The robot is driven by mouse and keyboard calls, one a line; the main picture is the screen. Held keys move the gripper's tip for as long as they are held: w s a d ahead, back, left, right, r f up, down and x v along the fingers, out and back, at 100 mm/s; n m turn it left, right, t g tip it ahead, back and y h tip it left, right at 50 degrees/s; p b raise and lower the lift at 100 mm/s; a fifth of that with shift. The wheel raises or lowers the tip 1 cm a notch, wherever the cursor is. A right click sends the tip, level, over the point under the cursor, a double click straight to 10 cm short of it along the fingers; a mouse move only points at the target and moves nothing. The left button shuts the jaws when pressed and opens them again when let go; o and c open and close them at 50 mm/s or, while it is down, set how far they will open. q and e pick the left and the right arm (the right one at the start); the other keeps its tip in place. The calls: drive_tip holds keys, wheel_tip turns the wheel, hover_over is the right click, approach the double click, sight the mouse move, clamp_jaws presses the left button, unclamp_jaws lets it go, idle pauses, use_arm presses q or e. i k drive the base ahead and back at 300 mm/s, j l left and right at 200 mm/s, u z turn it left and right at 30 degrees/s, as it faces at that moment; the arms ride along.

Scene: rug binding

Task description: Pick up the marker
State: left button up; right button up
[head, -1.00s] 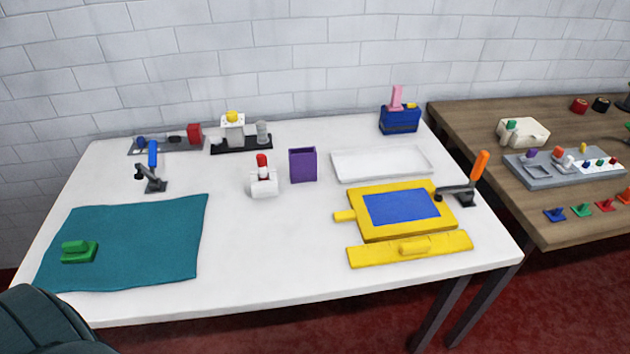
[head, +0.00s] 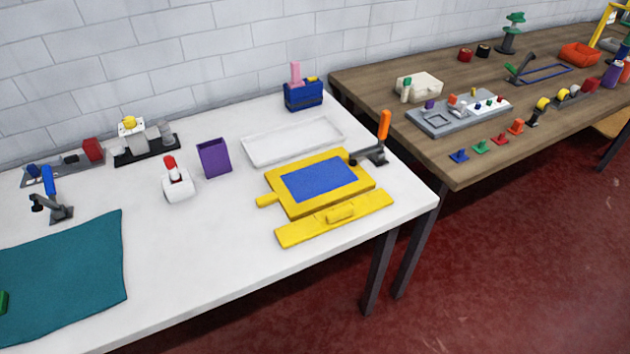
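I cannot tell for certain which thing is the marker. One candidate is a red-tipped upright piece (head: 169,162) standing in a white holder (head: 178,190) on the white table. Another is a pink upright piece (head: 295,74) in a blue block (head: 303,97) at the table's back right. Neither of my grippers is in view, so their state and distance to these things do not show.
The white table (head: 200,258) holds a purple box (head: 213,158), a white tray (head: 252,151), a yellow frame (head: 287,203), an orange-handled clamp (head: 383,130) and a teal cloth (head: 70,270). A wooden table (head: 470,170) with several small parts stands right. The red floor (head: 480,270) in front is clear.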

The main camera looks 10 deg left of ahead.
sight(171, 164)
drive_tip(key=i+l+u, duration=0.15)
drive_tip(key=l+u, duration=0.2)
drive_tip(key=i+l+u, duration=0.1)
drive_tip(key=l+u, duration=0.3)
drive_tip(key=l, duration=0.1)
